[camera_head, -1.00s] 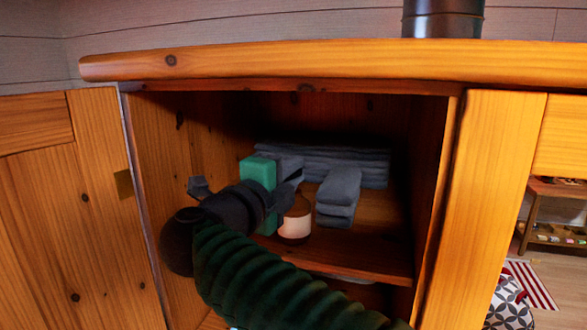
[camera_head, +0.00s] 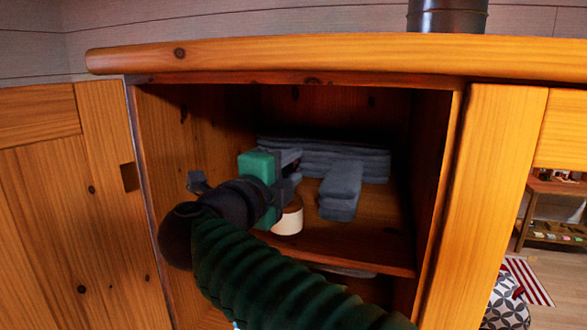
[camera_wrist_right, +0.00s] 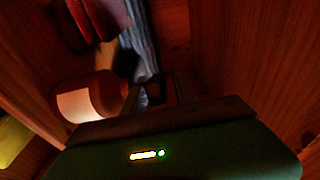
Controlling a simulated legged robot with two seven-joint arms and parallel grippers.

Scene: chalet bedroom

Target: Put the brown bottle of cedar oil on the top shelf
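A squat brown bottle or jar with a pale label (camera_head: 288,218) stands on the upper shelf (camera_head: 375,240) inside the open cabinet. Its top is partly hidden by my gripper, so I cannot be sure it is the cedar oil. In the right wrist view the brown, pale-labelled body (camera_wrist_right: 82,103) is left of my fingers. My right gripper (camera_head: 286,172) reaches into the cabinet just above and behind this bottle. In the right wrist view a dark gap shows between the fingers (camera_wrist_right: 160,92), and nothing is clearly held. My left gripper is not in view.
A green box (camera_head: 257,166) stands close to my right gripper. Folded grey towels lie at the back (camera_head: 350,165), with a smaller stack (camera_head: 341,190) in front. The cabinet's right wall (camera_head: 432,180) and top board (camera_head: 330,55) bound the opening. Bare shelf lies right of the towels.

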